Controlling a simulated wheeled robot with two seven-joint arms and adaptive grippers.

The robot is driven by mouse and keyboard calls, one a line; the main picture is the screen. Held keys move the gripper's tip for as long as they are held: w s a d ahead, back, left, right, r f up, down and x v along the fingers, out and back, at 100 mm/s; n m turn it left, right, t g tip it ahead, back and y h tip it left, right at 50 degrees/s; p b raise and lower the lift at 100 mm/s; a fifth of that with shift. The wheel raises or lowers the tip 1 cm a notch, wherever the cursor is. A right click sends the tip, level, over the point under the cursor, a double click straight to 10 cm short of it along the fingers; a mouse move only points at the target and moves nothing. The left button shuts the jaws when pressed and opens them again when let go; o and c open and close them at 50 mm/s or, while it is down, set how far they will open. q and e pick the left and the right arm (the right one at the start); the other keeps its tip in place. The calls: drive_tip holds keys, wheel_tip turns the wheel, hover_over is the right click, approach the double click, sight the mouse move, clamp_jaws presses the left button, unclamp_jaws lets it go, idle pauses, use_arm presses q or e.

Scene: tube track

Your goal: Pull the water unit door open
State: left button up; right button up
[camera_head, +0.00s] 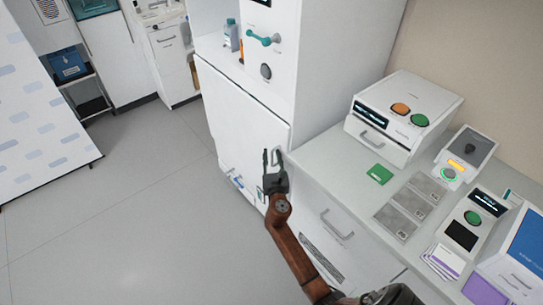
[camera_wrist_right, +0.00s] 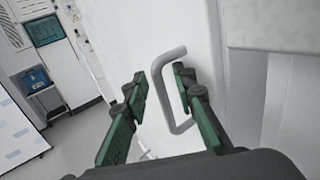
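The water unit (camera_head: 254,67) is a tall white cabinet with a teal lever on its upper front. Its white lower door (camera_head: 238,118) looks shut or nearly so. A grey loop handle (camera_head: 279,158) is on the door's right side; it also shows in the right wrist view (camera_wrist_right: 159,85). My right gripper (camera_head: 271,157) is at the handle with its fingers apart. In the right wrist view, the handle's bar shows between the fingertips, and the right finger appears in the loop. Contact cannot be told. My left gripper is not in view.
A grey counter (camera_head: 345,170) with drawers adjoins the unit at the right, bearing a white device (camera_head: 405,110), a green block (camera_head: 379,174) and other instruments. Open grey floor (camera_head: 130,215) lies left of the door. A white patterned panel (camera_head: 40,120) stands at far left.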

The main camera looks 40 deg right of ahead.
clamp_jaws()
idle(0.7)
